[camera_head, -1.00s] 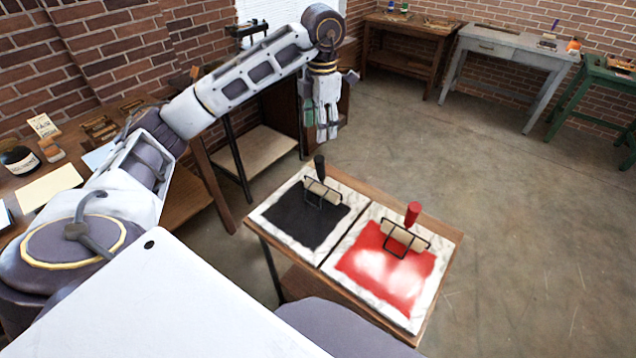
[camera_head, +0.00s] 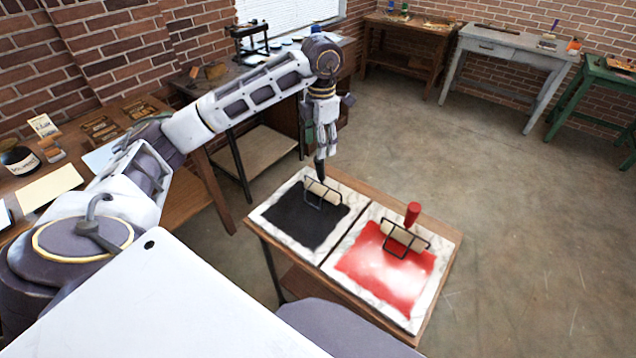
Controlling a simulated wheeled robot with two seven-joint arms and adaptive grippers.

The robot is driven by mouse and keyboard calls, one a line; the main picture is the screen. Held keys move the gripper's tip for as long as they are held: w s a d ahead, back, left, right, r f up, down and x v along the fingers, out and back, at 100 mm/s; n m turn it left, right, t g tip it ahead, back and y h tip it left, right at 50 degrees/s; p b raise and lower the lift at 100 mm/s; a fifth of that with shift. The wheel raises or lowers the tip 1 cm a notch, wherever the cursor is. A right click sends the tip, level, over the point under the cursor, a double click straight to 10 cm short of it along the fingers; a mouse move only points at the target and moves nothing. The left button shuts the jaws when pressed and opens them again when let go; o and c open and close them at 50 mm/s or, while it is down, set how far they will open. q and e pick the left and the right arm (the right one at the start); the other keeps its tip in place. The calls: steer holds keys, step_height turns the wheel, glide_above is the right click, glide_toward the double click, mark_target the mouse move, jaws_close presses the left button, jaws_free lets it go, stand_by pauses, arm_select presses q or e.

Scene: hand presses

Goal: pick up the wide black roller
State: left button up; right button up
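The wide black roller (camera_head: 322,191) rests on the black ink patch of the left marble slab (camera_head: 277,236). It has a pale cylinder, a dark wire frame and a black handle that points up. My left gripper (camera_head: 322,150) points down directly over the handle, with its fingertips at or just above the handle's top. The fingers look close together, and I cannot tell whether they are open or touch the handle. My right gripper is not in view.
A roller with a red handle (camera_head: 412,213) stands on the red-inked slab (camera_head: 405,318) to the right. Both slabs lie on a small wooden table (camera_head: 447,290). A wooden bench (camera_head: 185,205) stands at the left. The floor to the right is clear.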

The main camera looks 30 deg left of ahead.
arm_select(q)
step_height(320, 180, down, 2)
steer(key=shift+f, duration=0.6)
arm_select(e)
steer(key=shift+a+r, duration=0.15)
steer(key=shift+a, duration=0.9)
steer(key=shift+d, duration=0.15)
